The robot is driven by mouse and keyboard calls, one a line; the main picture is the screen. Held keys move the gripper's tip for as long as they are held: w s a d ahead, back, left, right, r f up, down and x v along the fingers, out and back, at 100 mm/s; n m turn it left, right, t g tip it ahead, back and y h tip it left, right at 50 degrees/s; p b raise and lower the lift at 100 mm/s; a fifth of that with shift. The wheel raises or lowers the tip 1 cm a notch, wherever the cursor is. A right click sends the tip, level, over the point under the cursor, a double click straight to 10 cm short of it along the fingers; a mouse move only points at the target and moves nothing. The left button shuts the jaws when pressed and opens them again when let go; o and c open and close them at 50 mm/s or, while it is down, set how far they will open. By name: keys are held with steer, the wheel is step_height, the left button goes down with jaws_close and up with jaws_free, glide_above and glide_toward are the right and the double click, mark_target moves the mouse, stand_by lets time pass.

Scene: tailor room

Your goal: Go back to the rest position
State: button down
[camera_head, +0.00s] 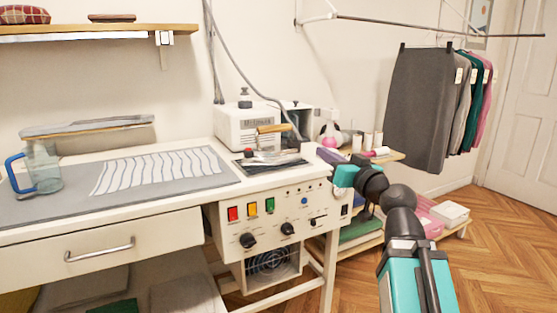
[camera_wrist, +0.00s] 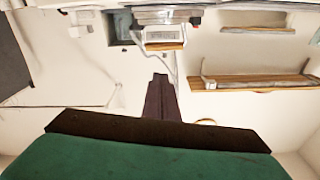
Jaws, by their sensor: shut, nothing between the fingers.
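My gripper (camera_head: 328,156) is in the head view, to the right of the ironing table's control panel, with its dark fingers pointing left. In the wrist view my gripper (camera_wrist: 160,80) shows its two fingers together, with nothing between them. My arm reaches up from the lower right of the head view, and the gripper overlaps the right end of the table in the picture. The distance between the gripper and the table edge cannot be told.
The ironing table (camera_head: 165,218) fills the left, with a blue-handled jug (camera_head: 42,168), a striped cloth (camera_head: 160,172) and an iron (camera_head: 272,155). Skirts (camera_head: 420,105) hang from a rail at the right. Open wooden floor (camera_head: 510,250) lies at the lower right.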

steer(key=w+a+f+g+p, duration=0.1)
steer(key=f+g+p, duration=0.15)
steer(key=f, duration=0.45)
steer(key=w+a+f+g+h+p, duration=0.1)
steer(key=f+p, duration=0.2)
steer(key=f, duration=0.3)
steer(key=w+a+f+g+p, duration=0.1)
steer(key=w+f+p, duration=0.15)
steer(key=f, duration=0.45)
steer(key=s+a+f+m+g+h+p, duration=0.1)
steer(key=s+f+g+p, duration=0.3)
steer(key=f, duration=0.6)
steer(key=s+a+f+g+h+p, duration=0.1)
steer(key=s+f+g+p, duration=0.15)
steer(key=s+f, duration=0.6)
steer(key=s+d+f+g+h+p, duration=0.2)
steer(key=s+f+g+p, duration=0.45)
steer(key=s+f, duration=1.2)
steer(key=s+d+f+m+g+h+p, duration=0.1)
steer(key=s+d+g, duration=0.1)
steer(key=s, duration=0.6)
steer(key=s+d+f+m+g+h+p, duration=0.1)
steer(key=s+d+f+g+h, duration=0.1)
steer(key=s+d, duration=0.3)
steer(key=s+g, duration=0.1)
steer(key=s, duration=0.2)
steer(key=shift+s+d+f+h, duration=0.2)
steer(key=shift+s+h, duration=0.1)
steer(key=shift+s, duration=0.1)
